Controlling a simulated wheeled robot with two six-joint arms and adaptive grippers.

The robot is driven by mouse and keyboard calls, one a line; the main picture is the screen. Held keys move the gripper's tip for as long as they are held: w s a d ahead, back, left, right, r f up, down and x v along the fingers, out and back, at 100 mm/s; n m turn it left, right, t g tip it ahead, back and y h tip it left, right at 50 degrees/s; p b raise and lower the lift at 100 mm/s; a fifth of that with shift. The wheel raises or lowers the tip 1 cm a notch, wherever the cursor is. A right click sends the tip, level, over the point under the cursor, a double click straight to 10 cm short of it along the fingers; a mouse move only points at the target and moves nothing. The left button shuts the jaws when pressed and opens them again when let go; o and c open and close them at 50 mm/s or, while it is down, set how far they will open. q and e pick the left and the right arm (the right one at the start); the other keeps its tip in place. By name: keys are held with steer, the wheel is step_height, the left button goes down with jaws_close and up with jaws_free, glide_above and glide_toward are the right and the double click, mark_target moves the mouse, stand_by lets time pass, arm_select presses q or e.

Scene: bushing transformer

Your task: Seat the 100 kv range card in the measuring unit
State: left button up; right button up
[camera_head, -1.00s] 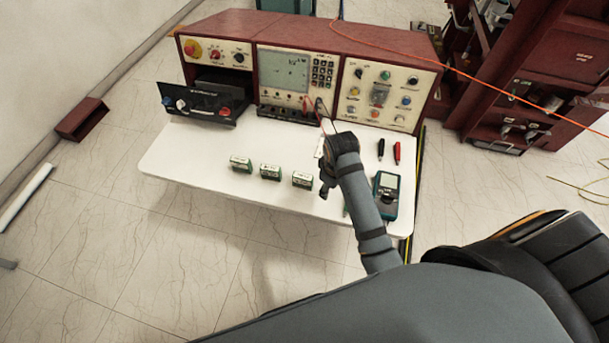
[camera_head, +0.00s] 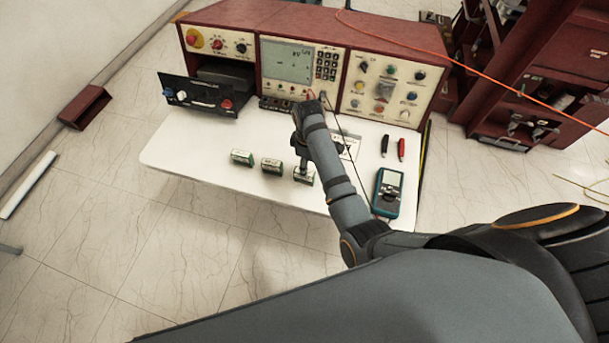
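Three small green-and-white cards stand in a row on the white tabletop: a left one (camera_head: 242,157), a middle one (camera_head: 271,165) and a right one (camera_head: 304,178). Their labels are too small to read, so I cannot tell which is 100 kV. A black-fronted unit with knobs (camera_head: 200,95), perhaps the measuring unit, juts out at the left of the red console. My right gripper (camera_head: 303,168) points down directly over the right card, at or just above its top. Its fingers are small and dark, so their opening and any contact are unclear. My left gripper is out of view.
The console's screen panel (camera_head: 288,62) and knob panel (camera_head: 385,90) stand behind the tabletop (camera_head: 205,155). A teal multimeter (camera_head: 388,192) and black and red probes (camera_head: 401,149) lie at the right. An orange cable (camera_head: 440,58) crosses above. The table's left front is clear.

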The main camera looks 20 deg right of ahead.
steer(key=f, duration=0.5)
steer(key=shift+w+a+p, duration=0.2)
steer(key=shift+a+p, duration=0.1)
steer(key=shift+a, duration=0.1)
jaws_close()
